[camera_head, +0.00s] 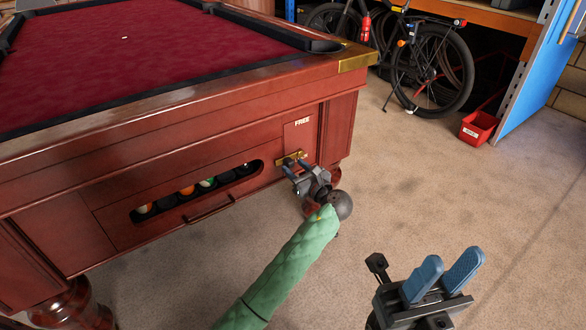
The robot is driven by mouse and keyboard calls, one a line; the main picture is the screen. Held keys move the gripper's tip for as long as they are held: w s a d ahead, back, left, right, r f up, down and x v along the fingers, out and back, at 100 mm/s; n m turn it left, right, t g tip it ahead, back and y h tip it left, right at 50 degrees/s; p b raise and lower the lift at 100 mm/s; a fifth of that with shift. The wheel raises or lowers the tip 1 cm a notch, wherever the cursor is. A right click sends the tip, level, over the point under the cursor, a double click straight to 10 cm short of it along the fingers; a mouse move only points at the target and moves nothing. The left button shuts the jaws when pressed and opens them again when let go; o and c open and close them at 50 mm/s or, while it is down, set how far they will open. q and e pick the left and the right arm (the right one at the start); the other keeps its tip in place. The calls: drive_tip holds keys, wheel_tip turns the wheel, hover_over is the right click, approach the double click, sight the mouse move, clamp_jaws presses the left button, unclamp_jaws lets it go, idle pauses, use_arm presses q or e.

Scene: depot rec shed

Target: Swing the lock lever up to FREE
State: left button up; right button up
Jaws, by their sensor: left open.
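The brass lock lever (291,158) is on the front panel of the red wooden pool table, below the white FREE label (302,122). It looks roughly level, but its handle is partly hidden by my gripper. My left gripper (297,170), at the end of the green-sleeved arm, is open right at the lever's lower side. I cannot tell whether its fingers touch or straddle the lever. My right gripper (442,275) is at the lower right, its blue fingers apart and empty, well away from the table.
The pool table (150,120) fills the left side, with a ball slot (195,190) holding several balls and a pull handle (209,211) below. A bicycle (432,65), a red bin (478,128) and a blue panel (535,75) stand behind. The floor at right is clear.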

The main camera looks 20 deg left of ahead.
use_arm(q)
drive_tip(key=shift+x, duration=0.9)
clamp_jaws()
